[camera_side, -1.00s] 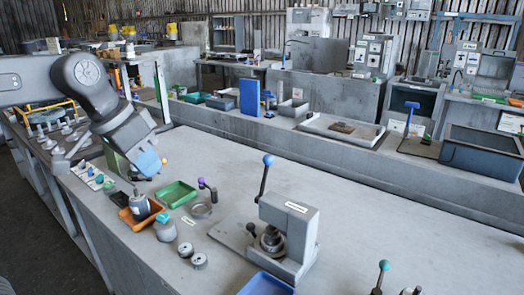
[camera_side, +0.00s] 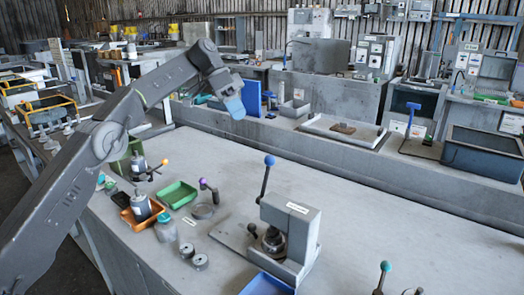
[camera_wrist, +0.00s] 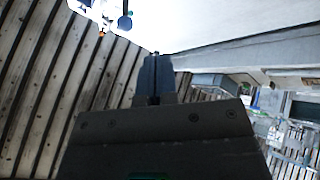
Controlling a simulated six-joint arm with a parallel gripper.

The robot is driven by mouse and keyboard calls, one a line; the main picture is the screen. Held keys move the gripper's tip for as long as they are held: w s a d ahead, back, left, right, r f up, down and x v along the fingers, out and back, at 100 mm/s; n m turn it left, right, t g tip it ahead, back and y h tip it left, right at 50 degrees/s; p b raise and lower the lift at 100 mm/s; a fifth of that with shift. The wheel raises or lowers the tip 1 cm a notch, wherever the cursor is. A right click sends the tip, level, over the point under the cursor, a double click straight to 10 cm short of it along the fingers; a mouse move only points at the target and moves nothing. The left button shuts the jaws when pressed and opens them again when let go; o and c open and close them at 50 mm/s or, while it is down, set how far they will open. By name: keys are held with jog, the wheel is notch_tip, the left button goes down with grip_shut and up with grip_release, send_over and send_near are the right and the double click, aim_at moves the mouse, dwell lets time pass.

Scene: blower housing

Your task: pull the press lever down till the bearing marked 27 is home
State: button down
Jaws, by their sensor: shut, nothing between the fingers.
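The press (camera_side: 298,232) stands on the bench in the side view, a grey block with a white label. Its lever (camera_side: 264,180) stands nearly upright, leaning slightly right, with a blue ball (camera_side: 269,160) on top. A dark round part (camera_side: 273,240) sits under the press head; I cannot read any 27 on it. My gripper (camera_side: 237,114) is up in the air, left of the lever and higher in the picture, apart from it. In the wrist view my gripper (camera_wrist: 155,75) is shut and empty. A blue ball (camera_wrist: 125,22) shows near the top there.
A blue tray (camera_side: 266,285) lies in front of the press. Green (camera_side: 177,194) and orange (camera_side: 141,213) trays, a jar (camera_side: 165,230) and metal rings (camera_side: 194,257) lie to its left. A purple-knobbed handle (camera_side: 205,190) stands between. The bench right of the press is mostly clear.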

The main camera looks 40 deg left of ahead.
send_over(266, 180)
jog(key=w+a, duration=0.3)
jog(key=a, duration=0.1)
notch_tip(266, 180, down, 8)
jog(key=shift+w+d+r, duration=0.15)
jog(key=shift+w+r, duration=0.05)
jog(key=shift+s, duration=0.1)
